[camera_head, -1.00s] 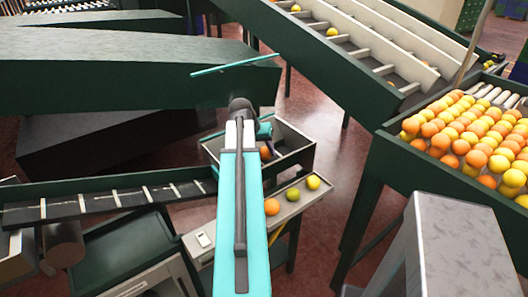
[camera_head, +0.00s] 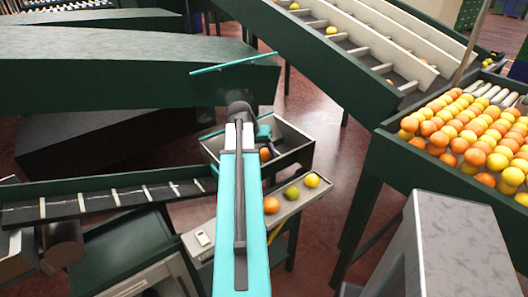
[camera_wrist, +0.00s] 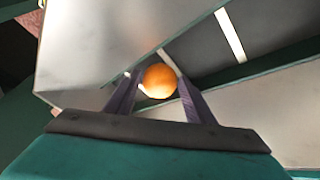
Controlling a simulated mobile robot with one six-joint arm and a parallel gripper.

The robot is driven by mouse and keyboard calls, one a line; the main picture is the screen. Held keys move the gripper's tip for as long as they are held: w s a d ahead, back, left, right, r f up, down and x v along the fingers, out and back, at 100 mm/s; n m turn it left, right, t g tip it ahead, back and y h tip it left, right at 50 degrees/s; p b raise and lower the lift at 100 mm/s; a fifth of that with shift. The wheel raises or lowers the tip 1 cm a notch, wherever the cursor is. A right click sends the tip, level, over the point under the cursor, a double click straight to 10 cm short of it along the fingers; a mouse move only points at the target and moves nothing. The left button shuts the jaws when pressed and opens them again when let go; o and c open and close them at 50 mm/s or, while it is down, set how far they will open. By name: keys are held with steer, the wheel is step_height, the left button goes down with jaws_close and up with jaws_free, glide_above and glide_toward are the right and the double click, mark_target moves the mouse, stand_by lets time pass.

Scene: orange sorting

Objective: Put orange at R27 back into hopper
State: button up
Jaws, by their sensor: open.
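My gripper (camera_wrist: 160,76) is open in the wrist view, with one dark purple finger on each side of an orange (camera_wrist: 158,84). I cannot tell whether the fingers touch it. In the head view my arm hides most of the gripper, and part of an orange (camera_head: 265,154) shows inside a small grey-walled, open box (camera_head: 291,132). No label R27 is readable, and I cannot tell which container is the hopper.
A narrow ledge (camera_head: 283,209) before the box holds an orange (camera_head: 270,204), an olive-looking fruit (camera_head: 292,193) and a yellow one (camera_head: 312,180). A big green bin (camera_head: 420,165) of fruit stands right. A dark conveyor (camera_head: 100,203) runs left, and a sloped chute (camera_head: 340,50) lies behind.

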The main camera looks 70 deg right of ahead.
steer(key=shift+r, duration=0.25)
steer(key=b+v, duration=0.1)
steer(key=v, duration=1.1)
steer(key=shift+b, duration=0.35)
steer(key=shift+w, duration=0.1)
stand_by(0.3)
